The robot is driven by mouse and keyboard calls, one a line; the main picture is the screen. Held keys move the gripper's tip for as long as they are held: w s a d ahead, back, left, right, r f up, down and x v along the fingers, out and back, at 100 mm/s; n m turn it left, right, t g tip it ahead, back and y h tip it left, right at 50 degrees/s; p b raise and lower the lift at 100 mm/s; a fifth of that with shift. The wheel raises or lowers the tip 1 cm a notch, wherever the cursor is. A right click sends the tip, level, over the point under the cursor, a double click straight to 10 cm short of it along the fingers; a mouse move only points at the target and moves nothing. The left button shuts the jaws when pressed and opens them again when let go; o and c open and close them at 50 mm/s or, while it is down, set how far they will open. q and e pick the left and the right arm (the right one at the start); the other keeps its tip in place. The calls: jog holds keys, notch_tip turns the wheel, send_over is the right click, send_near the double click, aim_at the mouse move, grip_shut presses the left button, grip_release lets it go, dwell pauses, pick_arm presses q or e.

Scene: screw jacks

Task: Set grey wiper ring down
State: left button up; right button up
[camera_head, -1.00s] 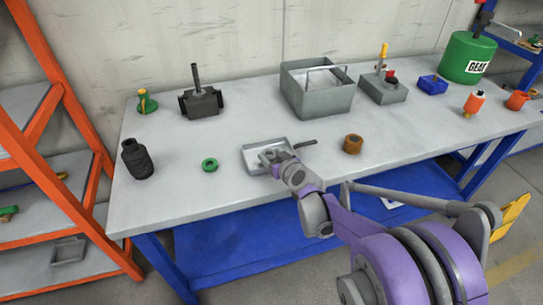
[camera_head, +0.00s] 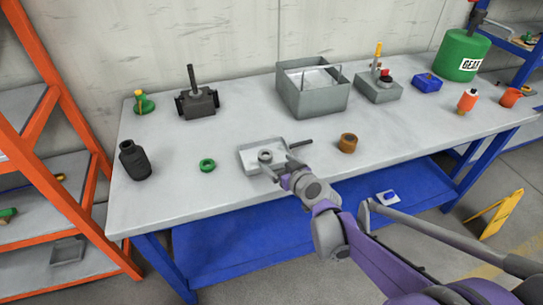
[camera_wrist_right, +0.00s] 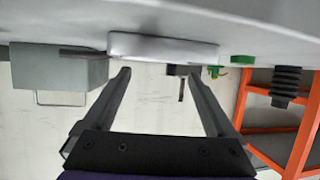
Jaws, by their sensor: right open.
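The grey wiper ring (camera_head: 265,155) lies in the shallow metal tray (camera_head: 246,167) near the front of the bench. My right gripper (camera_head: 277,166) is open at the tray's front right, just beside the ring, with nothing between its fingers. In the right wrist view the two fingers (camera_wrist_right: 150,72) are spread and empty, and the tray (camera_wrist_right: 165,47) shows edge-on beyond the tips. The ring cannot be made out in that view. My left gripper is not in view.
A green ring (camera_head: 207,165) lies left of the tray and a brown ring (camera_head: 348,143) to its right. A black bellows (camera_head: 134,160) stands at the left end. A grey bin (camera_head: 314,97) stands behind.

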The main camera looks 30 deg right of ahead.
jog(key=v, duration=0.4)
jog(key=shift+p, duration=0.3)
jog(key=s+a+f+n+g+y, duration=0.1)
jog(key=s+a+f+g+y, duration=0.1)
jog(key=s+a, duration=0.35)
jog(key=s+a+f+n+g+y, duration=0.1)
jog(key=s+a+f+g, duration=0.15)
jog(key=a, duration=0.55)
jog(key=s+a+f+g+h, duration=0.1)
jog(key=s+f+g, duration=0.2)
jog(key=s, duration=0.8)
jog(key=shift+s+a+f+m+g+h, duration=0.15)
jog(key=shift+a+f+m+g+h, duration=0.2)
jog(key=shift+g, duration=0.2)
